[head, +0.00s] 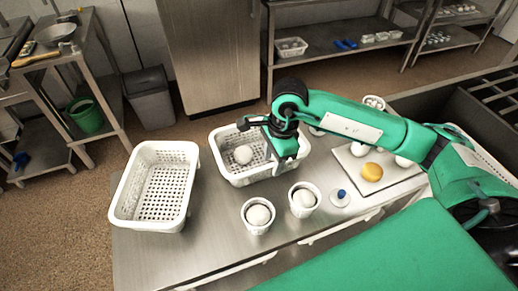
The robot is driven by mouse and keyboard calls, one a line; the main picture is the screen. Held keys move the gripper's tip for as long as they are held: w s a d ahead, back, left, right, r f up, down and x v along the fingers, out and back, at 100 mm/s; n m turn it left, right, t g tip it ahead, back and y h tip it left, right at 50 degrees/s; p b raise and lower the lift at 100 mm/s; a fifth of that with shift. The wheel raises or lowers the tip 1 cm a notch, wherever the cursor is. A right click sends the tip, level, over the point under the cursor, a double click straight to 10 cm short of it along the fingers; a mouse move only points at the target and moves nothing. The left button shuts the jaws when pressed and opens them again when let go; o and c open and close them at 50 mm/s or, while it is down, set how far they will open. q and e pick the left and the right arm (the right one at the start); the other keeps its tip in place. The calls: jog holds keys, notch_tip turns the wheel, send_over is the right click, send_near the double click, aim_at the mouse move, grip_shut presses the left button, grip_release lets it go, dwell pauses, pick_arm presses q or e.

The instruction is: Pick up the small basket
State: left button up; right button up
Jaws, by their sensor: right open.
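The small white perforated basket (232,175) stands on the metal table in the head view, with a white round object (243,154) inside. A larger white perforated basket (127,207) stands empty to its left. My right gripper (270,152) is open over the right part of the small basket, near its right and back walls. The gripper hides that part of the rim, and I cannot tell whether the fingers touch it. My left gripper is not in view.
Two white cups (258,229) (304,211) holding white round objects stand in front of the small basket. A small dish with a blue item (341,195) and a white board with a yellow object (372,172) lie to the right. The table's front left (180,255) is clear.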

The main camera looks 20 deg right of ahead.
jog(key=shift+a+f, duration=0.2)
jog(key=shift+f, duration=0.95)
grip_shut()
jog(key=shift+r, duration=0.1)
